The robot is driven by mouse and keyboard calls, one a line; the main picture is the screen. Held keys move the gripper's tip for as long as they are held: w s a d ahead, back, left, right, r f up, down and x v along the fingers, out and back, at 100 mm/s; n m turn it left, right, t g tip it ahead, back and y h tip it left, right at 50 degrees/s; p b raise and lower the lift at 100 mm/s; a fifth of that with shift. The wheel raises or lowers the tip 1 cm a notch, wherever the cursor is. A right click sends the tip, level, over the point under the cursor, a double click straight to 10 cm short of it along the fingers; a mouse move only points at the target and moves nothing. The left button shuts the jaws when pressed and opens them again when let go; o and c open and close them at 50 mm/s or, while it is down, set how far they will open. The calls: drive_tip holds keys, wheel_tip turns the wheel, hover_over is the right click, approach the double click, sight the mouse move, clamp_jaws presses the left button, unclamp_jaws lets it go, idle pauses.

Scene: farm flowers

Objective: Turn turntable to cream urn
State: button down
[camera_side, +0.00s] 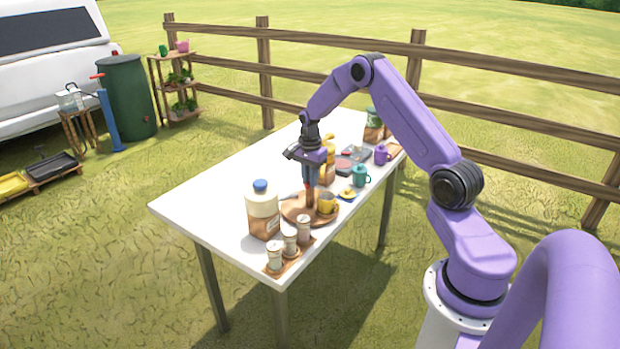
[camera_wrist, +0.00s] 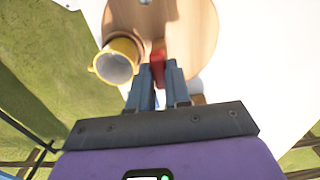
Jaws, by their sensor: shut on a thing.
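The turntable (camera_side: 292,208) is a round wooden disc on the white table, and it fills the top of the wrist view (camera_wrist: 195,25). A yellow vessel (camera_side: 326,203) with a pale inside stands at its edge; it also shows in the wrist view (camera_wrist: 118,62). I cannot make out a separate cream urn on the disc. My gripper (camera_side: 310,190) points down over the turntable. In the wrist view its fingers (camera_wrist: 158,70) are shut on a small red piece (camera_wrist: 157,66) at the disc's edge; what it belongs to is partly hidden.
A cream bottle with a blue cap (camera_side: 262,210) stands left of the turntable. Several small shakers (camera_side: 289,242) stand on a board in front. A teal mug (camera_side: 360,175) and purple mug (camera_side: 382,154) are to the right. The table's left end (camera_side: 190,200) is clear.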

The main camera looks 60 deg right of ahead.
drive_tip(key=shift+m, duration=9.1)
drive_tip(key=c, duration=1.1)
unclamp_jaws()
drive_tip(key=shift+o, duration=0.2)
drive_tip(key=shift+r, duration=0.15)
wheel_tip(320, 180, up, 17)
